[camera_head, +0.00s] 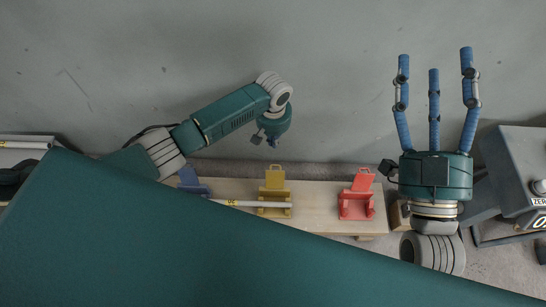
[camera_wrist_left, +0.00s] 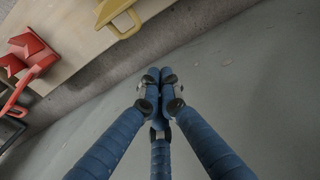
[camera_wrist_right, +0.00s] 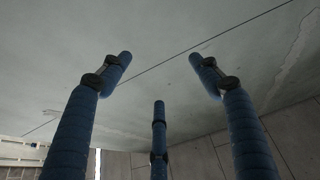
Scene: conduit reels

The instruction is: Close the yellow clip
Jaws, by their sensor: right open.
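The yellow clip (camera_head: 275,194) sits on a wooden board in the head view, its lid raised at the back. A white conduit (camera_head: 236,203) lies across its base. The yellow clip also shows at the top edge of the left wrist view (camera_wrist_left: 120,14). My left gripper (camera_head: 273,138) is beyond the board, behind the clip, its fingers mostly hidden in the head view. In the left wrist view its fingertips (camera_wrist_left: 161,76) are together with nothing seen between them. My right gripper (camera_head: 434,65) is open and empty, off to the right, fingers pointing away from the board.
A red clip (camera_head: 357,203) with its lid up stands to the right on the wooden board (camera_head: 323,215). A blue clip (camera_head: 190,182) at left is partly hidden. A grey machine (camera_head: 518,170) stands at far right. The grey floor behind the board is clear.

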